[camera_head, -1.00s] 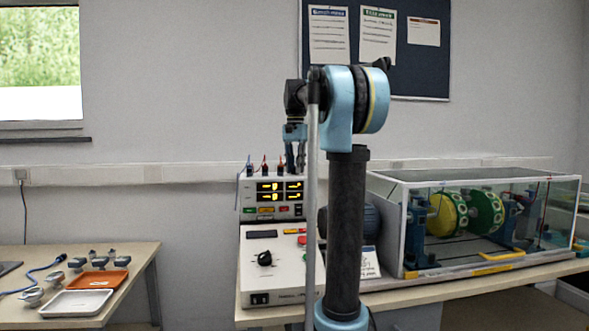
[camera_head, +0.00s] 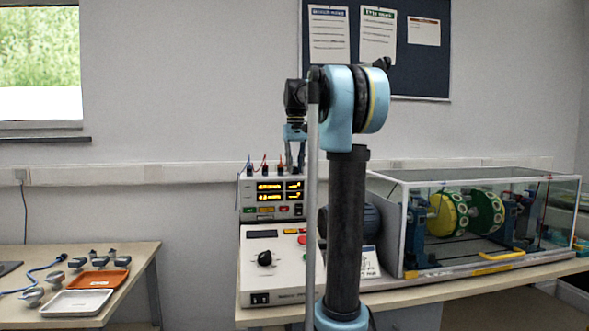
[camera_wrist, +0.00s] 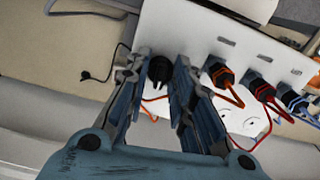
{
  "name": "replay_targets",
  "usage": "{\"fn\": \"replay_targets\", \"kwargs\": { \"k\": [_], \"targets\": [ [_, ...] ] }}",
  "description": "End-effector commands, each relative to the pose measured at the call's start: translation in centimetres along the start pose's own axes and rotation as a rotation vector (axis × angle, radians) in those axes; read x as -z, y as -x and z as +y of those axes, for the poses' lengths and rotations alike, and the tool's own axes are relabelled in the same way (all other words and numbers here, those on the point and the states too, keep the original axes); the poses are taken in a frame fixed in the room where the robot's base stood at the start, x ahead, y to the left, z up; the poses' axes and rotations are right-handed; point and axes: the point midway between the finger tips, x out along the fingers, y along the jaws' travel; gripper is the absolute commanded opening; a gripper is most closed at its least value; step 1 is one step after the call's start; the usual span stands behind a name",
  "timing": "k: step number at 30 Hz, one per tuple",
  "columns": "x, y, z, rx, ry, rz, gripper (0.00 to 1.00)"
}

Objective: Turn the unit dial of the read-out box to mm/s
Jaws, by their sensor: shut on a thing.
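The read-out box (camera_head: 247,196) stands at the back left of the right bench, with lit amber displays (camera_head: 279,191) on its front. Its white panel (camera_wrist: 215,22) fills the upper right of the wrist view. The unit dial (camera_wrist: 160,70) is a black knob on that panel. My gripper (camera_wrist: 160,76) is shut on the dial, one fingertip on each side of it. In the head view my gripper (camera_head: 295,166) reaches down to the box top. The dial is hidden there, and I cannot read its marks in the wrist view.
Several plugs with coloured leads (camera_wrist: 258,86) stand beside the dial, close to my right finger. A control box (camera_head: 270,275) with a black knob lies in front. A clear-walled rotor case (camera_head: 490,215) stands to the right. The left table (camera_head: 130,262) holds trays.

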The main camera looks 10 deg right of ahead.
Motion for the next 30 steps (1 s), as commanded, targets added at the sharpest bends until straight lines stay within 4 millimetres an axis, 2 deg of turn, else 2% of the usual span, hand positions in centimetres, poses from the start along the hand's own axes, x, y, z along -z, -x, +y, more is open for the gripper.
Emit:
{"fn": "replay_targets", "kwargs": {
  "k": [15, 30],
  "targets": [
    [0.18, 0.07, -0.04, 0.0, 0.44, 0.004, 0.0],
    [0.2, 0.07, -0.02, -0.001, 0.617, 0.005, 0.0]
  ]
}}
